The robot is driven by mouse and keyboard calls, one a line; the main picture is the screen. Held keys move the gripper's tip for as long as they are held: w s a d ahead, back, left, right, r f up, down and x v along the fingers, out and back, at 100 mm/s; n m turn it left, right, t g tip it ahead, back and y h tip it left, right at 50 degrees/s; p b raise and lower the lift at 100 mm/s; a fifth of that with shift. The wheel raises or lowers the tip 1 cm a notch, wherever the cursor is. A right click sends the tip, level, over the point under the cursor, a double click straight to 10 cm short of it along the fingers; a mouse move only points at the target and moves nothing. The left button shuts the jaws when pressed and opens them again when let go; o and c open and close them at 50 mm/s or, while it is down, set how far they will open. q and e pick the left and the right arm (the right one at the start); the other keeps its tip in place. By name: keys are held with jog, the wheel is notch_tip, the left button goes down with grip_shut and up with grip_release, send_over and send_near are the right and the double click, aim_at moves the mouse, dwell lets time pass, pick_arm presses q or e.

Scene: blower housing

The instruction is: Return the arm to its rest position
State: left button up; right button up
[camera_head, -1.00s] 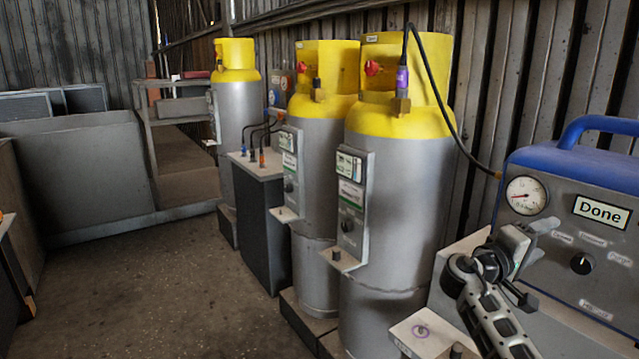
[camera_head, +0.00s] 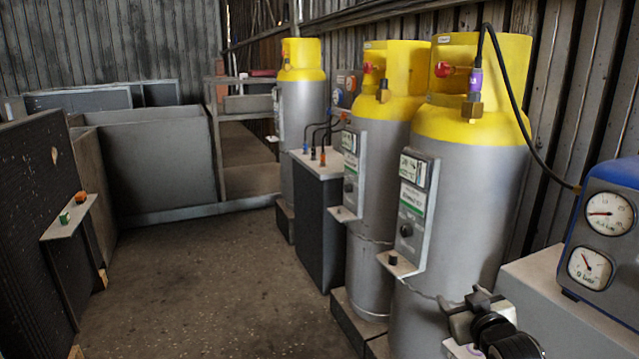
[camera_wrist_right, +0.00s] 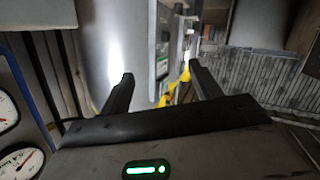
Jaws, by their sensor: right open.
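My right gripper (camera_head: 480,304) is at the bottom right of the head view, in front of the nearest gas cylinder. In the right wrist view its two fingers (camera_wrist_right: 160,85) stand wide apart with nothing between them. Part of my right arm is cut off by the bottom edge of the head view. My left gripper is not in view.
Grey cylinders with yellow tops, near (camera_head: 465,190), middle (camera_head: 375,190) and far (camera_head: 302,120), stand along the right wall. A blue gauge unit (camera_head: 605,235) sits on a grey block (camera_head: 560,300). A dark panel (camera_head: 35,190) stands at left. The middle floor (camera_head: 200,275) is clear.

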jog(key=s+a+f+g+y, duration=0.1)
jog(key=s+a+f, duration=0.35)
jog(key=s, duration=0.25)
jog(key=s+a+f+g+y, duration=0.1)
jog(key=s+a+f, duration=0.2)
jog(key=s+f, duration=0.3)
jog(key=s+a+f+g, duration=0.1)
jog(key=s+a, duration=0.2)
jog(key=s, duration=0.6)
jog(key=s+a+f+g+y, duration=0.1)
jog(key=s+a, duration=0.3)
jog(key=s, duration=0.5)
jog(key=shift+s+a+f+m+g+y, duration=0.3)
